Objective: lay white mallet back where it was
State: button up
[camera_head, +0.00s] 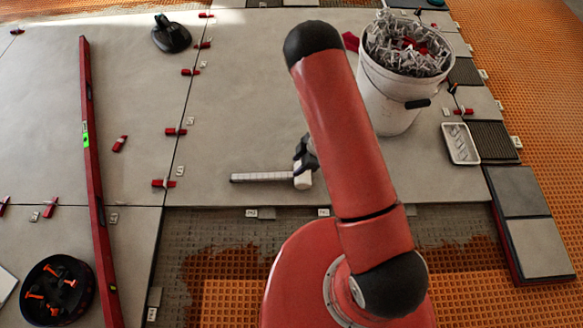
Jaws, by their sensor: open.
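The white mallet (262,177) lies on the grey tiles near their front edge, left of my arm. Its pale handle points left and its head is at the right end. My gripper (305,160) is at the mallet's head, partly hidden behind my red arm. It is open; I cannot tell whether its fingers touch the mallet.
A white bucket (388,97) full of clips stands at the back right, with a small white tray (461,144) beside it. A long red level (92,150) lies at left. A black bowl (57,290) is front left. Red wedges (175,132) line the joints.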

jog(key=v, duration=0.4)
jog(key=shift+d+r+p, duration=0.15)
jog(key=shift+r+p, duration=0.2)
jog(key=shift+p, duration=0.05)
jog(key=w+d+r+m+t+h, duration=0.1)
jog(key=w+d+r+m+t, duration=0.15)
jog(key=r, duration=0.45)
jog(key=w+d+r+m+t+h, duration=0.1)
jog(key=w+d+r+t+h, duration=0.1)
jog(key=w+r, duration=0.35)
jog(key=w+d+r+m+t+h, duration=0.1)
jog(key=w+d+r+m+t, duration=0.1)
jog(key=r, duration=0.6)
jog(key=s+d+r+m+t+h, duration=0.1)
jog(key=s+d+r+m, duration=0.2)
jog(key=r, duration=0.4)
jog(key=s+d+r+m+h, duration=0.2)
jog(key=s+r+m, duration=0.1)
jog(key=r, duration=0.3)
jog(key=s+a+r+m+g, duration=0.1)
jog(key=s+r+m, duration=0.2)
jog(key=s, duration=0.9)
jog(key=s+a+r+m+g+y, duration=0.1)
jog(key=s+r, duration=0.5)
jog(key=s, duration=0.6)
jog(key=shift+a+m+y, duration=0.3)
jog(key=shift+a+m, duration=0.3)
jog(key=shift+m, duration=0.45)
jog(key=shift+r, duration=0.1)
